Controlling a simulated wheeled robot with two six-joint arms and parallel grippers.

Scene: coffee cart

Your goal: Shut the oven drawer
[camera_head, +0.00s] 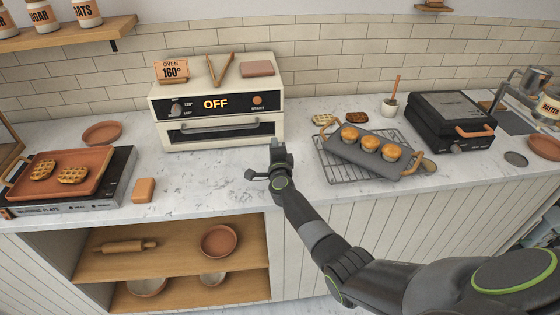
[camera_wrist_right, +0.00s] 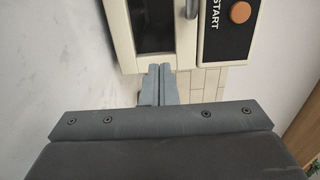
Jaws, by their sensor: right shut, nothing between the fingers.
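The cream oven (camera_head: 168,102) stands against the tiled wall, with its lit display reading OFF. Its drawer front (camera_head: 170,139), with a grey bar handle (camera_head: 215,129) and a dark window, looks about flush with the panel above; I cannot tell whether a small gap is left. My right gripper (camera_head: 280,150) is shut and empty, at the drawer's right front corner. In the right wrist view its closed fingers (camera_wrist_right: 158,84) point at the edge of the drawer front (camera_wrist_right: 122,45), beside the START panel (camera_wrist_right: 228,32); contact is unclear. My left gripper is not in view.
A black press (camera_head: 450,122) stands farther right. A tan block (camera_head: 144,190) and a waffle tray (camera_head: 92,163) are at left. The counter before the oven is clear.

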